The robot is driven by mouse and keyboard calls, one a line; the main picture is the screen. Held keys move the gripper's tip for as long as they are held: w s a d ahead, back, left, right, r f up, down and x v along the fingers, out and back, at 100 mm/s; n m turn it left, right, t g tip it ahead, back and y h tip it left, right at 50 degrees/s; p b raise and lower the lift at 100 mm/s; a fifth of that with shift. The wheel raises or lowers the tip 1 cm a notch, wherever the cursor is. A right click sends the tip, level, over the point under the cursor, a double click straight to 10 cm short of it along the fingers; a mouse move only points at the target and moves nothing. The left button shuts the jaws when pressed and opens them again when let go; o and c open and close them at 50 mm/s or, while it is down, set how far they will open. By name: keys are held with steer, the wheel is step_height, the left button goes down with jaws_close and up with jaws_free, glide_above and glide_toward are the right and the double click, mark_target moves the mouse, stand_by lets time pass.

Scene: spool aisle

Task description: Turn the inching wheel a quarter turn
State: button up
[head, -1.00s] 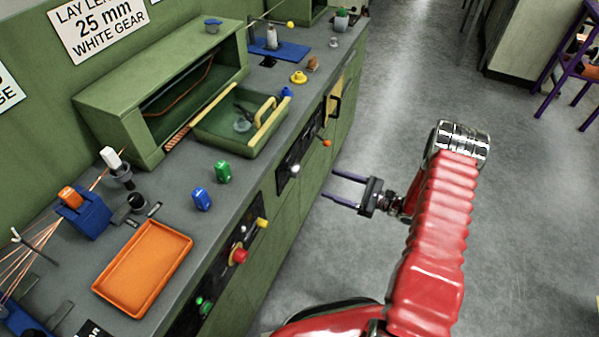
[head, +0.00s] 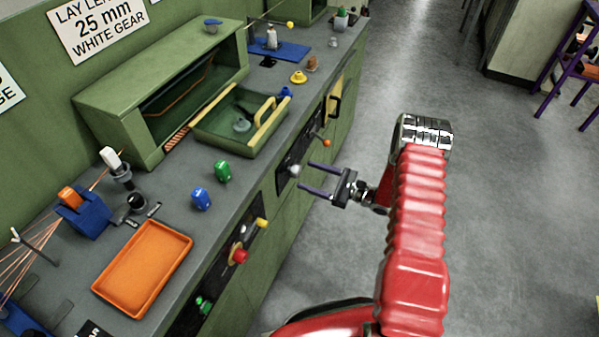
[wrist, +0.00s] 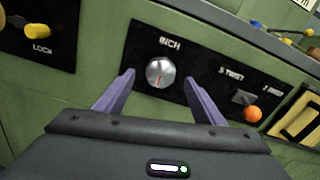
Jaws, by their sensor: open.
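In the head view the wheel (head: 294,171) shows on the front of the green bench. My gripper (wrist: 160,90) is open and empty. Its purple fingers point at the panel, one on each side of the wheel in the wrist view. In the head view my gripper (head: 312,178) is just in front of the panel, its fingertips close to the wheel; I cannot tell whether they touch.
Right of the wheel is a lever with an orange ball (wrist: 252,114). The LOCK panel (wrist: 45,30) with a yellow knob is on the left. The grey floor (head: 480,230) beside the bench is clear.

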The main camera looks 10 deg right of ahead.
mark_target(299, 173)
steer(key=shift+x, duration=2.5)
steer(key=shift+c, duration=0.4)
steer(key=c, duration=0.9)
steer(key=shift+d, duration=0.3)
steer(key=shift+c, duration=0.4)
steer(key=shift+a, duration=0.3)
steer(key=shift+m, duration=0.4)
